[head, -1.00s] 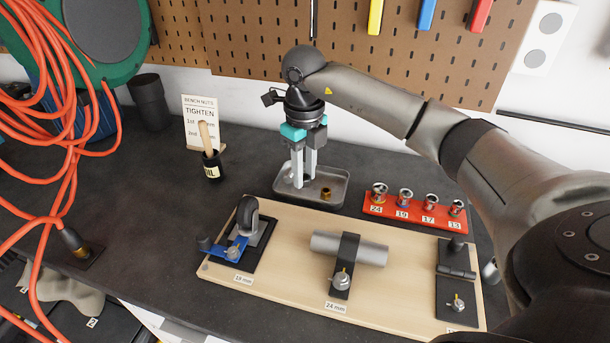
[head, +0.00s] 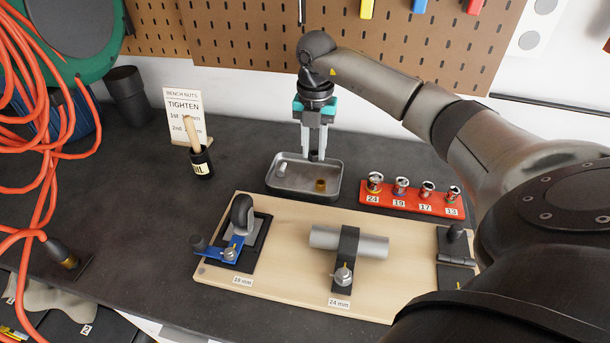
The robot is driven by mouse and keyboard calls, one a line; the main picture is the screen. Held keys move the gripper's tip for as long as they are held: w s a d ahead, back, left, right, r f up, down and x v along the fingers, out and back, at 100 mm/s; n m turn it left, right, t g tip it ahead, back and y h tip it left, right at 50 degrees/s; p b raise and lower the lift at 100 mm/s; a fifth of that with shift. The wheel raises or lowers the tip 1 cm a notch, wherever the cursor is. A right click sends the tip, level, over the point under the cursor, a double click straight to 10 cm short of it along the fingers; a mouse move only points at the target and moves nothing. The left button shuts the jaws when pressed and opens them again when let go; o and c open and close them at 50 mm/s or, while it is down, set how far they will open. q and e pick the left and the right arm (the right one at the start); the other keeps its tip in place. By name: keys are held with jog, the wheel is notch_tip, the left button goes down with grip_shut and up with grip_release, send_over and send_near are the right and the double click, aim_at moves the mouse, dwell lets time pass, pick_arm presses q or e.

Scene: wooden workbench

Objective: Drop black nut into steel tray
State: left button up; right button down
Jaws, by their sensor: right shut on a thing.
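The steel tray (head: 330,198) sits on the dark bench behind the wooden board. Inside it are a silver piece (head: 281,168) at the left and a brass-coloured nut (head: 320,185) at the right. My right gripper (head: 314,156) points down over the back part of the tray, shut on a small dark thing between its fingertips. It looks like the black nut (head: 314,155), mostly hidden by the fingers. My left gripper is not in view.
A red socket rack (head: 410,200) stands right of the tray. The wooden board (head: 285,270) with clamped fixtures lies in front. An oil pot (head: 201,165) with a brush and a sign (head: 184,104) stand to the left. An orange hose hangs at far left.

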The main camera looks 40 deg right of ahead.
jog(key=shift+f+b, duration=1.6)
jog(key=shift+f, duration=0.45)
jog(key=c, duration=0.6)
grip_release()
notch_tip(320, 180, up, 15)
jog(key=shift+r+p, duration=0.2)
jog(key=shift+p, duration=0.8)
